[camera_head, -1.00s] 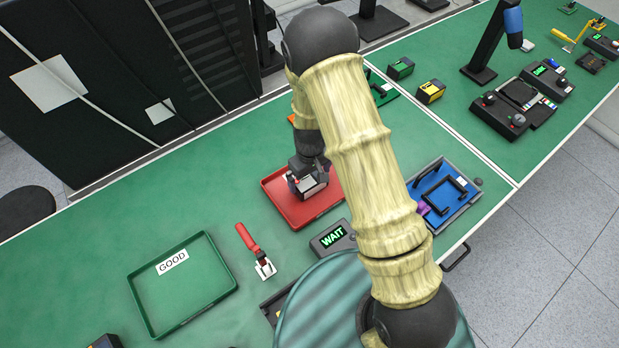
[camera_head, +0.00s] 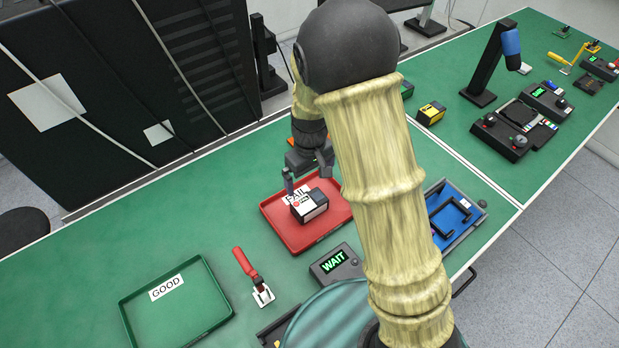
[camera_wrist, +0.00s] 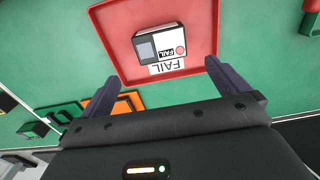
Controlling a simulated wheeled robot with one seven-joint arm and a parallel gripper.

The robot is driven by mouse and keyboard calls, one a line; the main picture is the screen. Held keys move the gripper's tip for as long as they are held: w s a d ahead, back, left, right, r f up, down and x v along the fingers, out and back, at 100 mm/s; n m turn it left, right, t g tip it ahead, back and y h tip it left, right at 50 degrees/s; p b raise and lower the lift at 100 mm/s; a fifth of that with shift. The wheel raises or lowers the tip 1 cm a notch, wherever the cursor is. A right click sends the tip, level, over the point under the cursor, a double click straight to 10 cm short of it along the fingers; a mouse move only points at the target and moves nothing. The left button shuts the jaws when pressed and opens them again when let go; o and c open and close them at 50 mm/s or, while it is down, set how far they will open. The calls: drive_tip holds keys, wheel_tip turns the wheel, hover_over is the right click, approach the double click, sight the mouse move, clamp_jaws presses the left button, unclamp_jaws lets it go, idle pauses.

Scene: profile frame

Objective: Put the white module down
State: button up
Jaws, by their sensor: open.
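The white module (camera_head: 311,206) with a dark end rests in the red tray (camera_head: 281,234), beside the tray's FAIL label (camera_head: 294,193). In the wrist view the module (camera_wrist: 172,42) lies in the red tray (camera_wrist: 117,62), its own face showing a small FAIL mark and a red dot. My gripper (camera_head: 308,180) is above and behind the module in the head view, apart from it. In the wrist view my gripper (camera_wrist: 158,85) has its two fingers wide apart with nothing between them.
A green tray (camera_head: 208,331) marked GOOD stands empty at the front left. A red-handled clamp (camera_head: 247,265) and a box reading WAIT (camera_head: 336,264) are in front of the red tray. A blue tray (camera_head: 449,222) with black parts is to the right, partly behind my arm.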

idle(0.5)
drive_tip(key=s+d+r+m+t, duration=0.2)
drive_tip(key=s+d+r+m, duration=0.4)
drive_tip(key=s+d+r, duration=0.4)
drive_tip(key=s+d, duration=0.2)
drive_tip(key=d, duration=0.1)
drive_tip(key=shift+s+d+m+t, duration=0.2)
drive_tip(key=shift+d+m+t, duration=0.1)
drive_tip(key=shift+m, duration=0.1)
